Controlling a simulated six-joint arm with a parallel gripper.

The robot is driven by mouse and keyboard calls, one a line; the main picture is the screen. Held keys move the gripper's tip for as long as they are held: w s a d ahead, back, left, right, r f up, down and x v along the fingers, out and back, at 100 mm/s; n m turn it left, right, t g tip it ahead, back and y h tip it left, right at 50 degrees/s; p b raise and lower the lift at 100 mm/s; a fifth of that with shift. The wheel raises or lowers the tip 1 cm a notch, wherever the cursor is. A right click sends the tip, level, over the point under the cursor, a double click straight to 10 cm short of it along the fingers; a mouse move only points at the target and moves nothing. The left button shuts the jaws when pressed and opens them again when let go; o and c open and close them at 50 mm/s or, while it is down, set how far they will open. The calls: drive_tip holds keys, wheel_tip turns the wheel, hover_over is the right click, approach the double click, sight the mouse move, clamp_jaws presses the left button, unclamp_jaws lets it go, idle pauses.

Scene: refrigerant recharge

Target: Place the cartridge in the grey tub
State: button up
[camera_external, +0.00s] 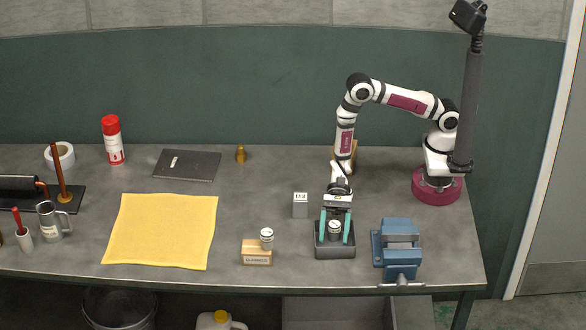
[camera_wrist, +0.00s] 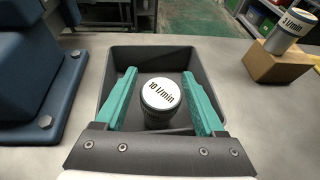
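A small dark cartridge (camera_wrist: 158,115) with a white top reading "10 l/min" stands upright inside the grey tub (camera_wrist: 205,58). In the external view this cartridge (camera_external: 334,229) and the tub (camera_external: 334,253) are near the table's front edge. My gripper (camera_wrist: 159,76) reaches down into the tub with its teal fingers on either side of the cartridge. Gaps show between the cartridge and both fingers, so it is open and holds nothing. It also shows in the external view (camera_external: 334,241). The cartridge's lower part is partly hidden by the gripper body.
A blue vise (camera_external: 399,255) is close on the tub's other side. A yellow cloth (camera_external: 160,230) lies farther left.

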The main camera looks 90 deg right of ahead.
drive_tip(key=v, duration=1.2)
drive_tip(key=shift+s+r, duration=0.1)
drive_tip(key=shift+r, duration=0.1)
drive_tip(key=s+r+n+g+h, duration=0.35)
drive_tip(key=s+r+n, duration=0.5)
drive_tip(key=r, duration=0.35)
drive_tip(key=s+d+r+n+t+h, duration=0.2)
drive_tip(key=s+d+r+n+h, duration=0.2)
drive_tip(key=s+d+h, duration=0.4)
drive_tip(key=s+d+n, duration=0.1)
drive_tip(key=s+d, duration=0.2)
drive_tip(key=shift+s, duration=0.35)
